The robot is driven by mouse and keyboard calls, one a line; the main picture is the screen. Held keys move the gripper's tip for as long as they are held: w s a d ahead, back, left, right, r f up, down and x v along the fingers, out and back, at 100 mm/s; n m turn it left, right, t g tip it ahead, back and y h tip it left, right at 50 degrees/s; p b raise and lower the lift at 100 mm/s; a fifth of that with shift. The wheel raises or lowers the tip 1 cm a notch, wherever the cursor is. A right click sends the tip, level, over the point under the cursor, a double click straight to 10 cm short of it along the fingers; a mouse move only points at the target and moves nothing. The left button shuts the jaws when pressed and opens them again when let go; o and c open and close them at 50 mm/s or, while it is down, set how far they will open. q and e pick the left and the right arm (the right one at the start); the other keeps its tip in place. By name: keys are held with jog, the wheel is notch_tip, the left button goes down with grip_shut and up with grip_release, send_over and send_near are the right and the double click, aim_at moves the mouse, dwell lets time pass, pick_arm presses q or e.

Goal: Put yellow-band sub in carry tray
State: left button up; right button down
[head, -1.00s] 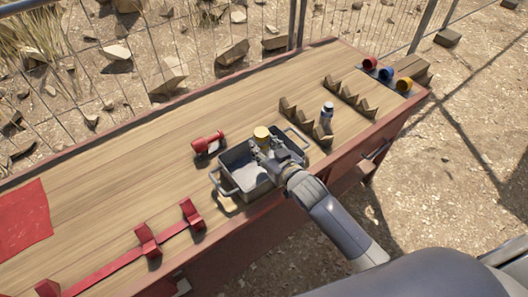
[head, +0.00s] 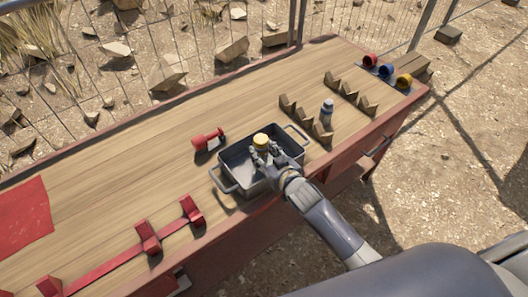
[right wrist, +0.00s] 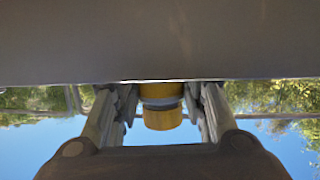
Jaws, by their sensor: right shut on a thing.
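The yellow-band sub (head: 261,140) shows its yellow top above the fingers of my right gripper (head: 266,154), which is shut on it. Gripper and sub are over the right half of the grey carry tray (head: 232,184) in the head view. My fingers hide the sub's lower part, so I cannot tell whether it touches the tray floor. In the right wrist view the yellow sub (right wrist: 162,112) sits between the two fingers. My left gripper is not in view.
A red-banded sub (head: 207,139) lies on the table behind the tray. A blue-banded one (head: 327,112) stands by the notched wooden racks (head: 351,95) to the right. Red brackets (head: 149,238) stand front left. The table's back middle is clear.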

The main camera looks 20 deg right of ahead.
jog(key=shift+f, duration=0.1)
jog(key=c, duration=1)
grip_release()
jog(key=shift+r+p, duration=0.4)
jog(key=shift+r, duration=0.25)
jog(key=shift+s, duration=0.35)
jog(key=b+v, duration=0.1)
jog(key=v, duration=1)
jog(key=shift+s+d+r, duration=0.1)
jog(key=shift+s, duration=0.05)
